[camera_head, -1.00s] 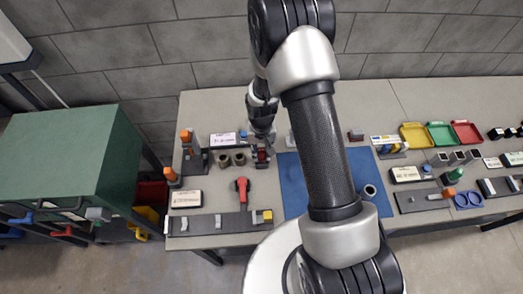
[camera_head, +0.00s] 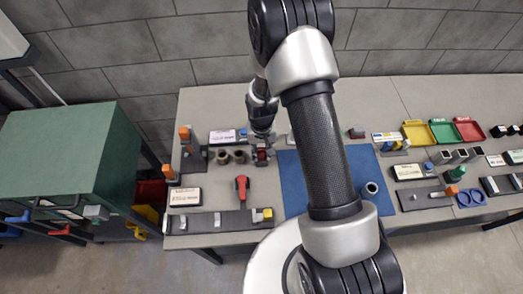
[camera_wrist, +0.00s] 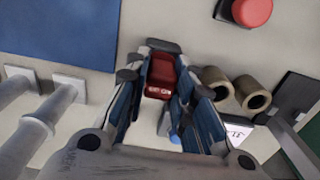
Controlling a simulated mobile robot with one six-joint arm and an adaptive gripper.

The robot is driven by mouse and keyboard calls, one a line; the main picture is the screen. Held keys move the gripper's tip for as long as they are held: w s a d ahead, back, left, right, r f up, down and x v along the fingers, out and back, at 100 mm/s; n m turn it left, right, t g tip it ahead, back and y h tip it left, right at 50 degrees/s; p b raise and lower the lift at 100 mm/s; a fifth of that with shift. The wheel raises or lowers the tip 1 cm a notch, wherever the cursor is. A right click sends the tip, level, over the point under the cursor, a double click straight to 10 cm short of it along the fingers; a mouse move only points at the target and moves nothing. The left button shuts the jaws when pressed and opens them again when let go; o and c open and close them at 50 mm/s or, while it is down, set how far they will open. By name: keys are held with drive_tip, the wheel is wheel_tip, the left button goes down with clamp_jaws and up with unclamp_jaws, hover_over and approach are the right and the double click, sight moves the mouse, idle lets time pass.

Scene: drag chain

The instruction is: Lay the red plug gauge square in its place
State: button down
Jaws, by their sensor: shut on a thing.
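The red plug gauge (camera_wrist: 161,76) is a small red block with a pale mark on its near end. It sits between the fingers of my gripper (camera_wrist: 159,68), which is shut on it. In the head view the red gauge (camera_head: 262,156) shows just below my gripper (camera_head: 262,145), at the back of the bench, left of the blue mat. The fingers cover its sides. I cannot tell from these views whether its underside touches anything, nor which spot is its place.
Two brown hollow cylinders (camera_wrist: 232,88) stand close to the right of the fingers in the wrist view. A red-topped object (camera_head: 242,187) lies in front. The blue mat (camera_head: 294,180) is partly bare. A long dark tray (camera_head: 230,220) lies at the front edge.

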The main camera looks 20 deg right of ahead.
idle(0.3)
drive_tip(key=c, duration=1.3)
unclamp_jaws()
drive_tip(key=shift+r, duration=0.1)
wheel_tip(320, 180, up, 12)
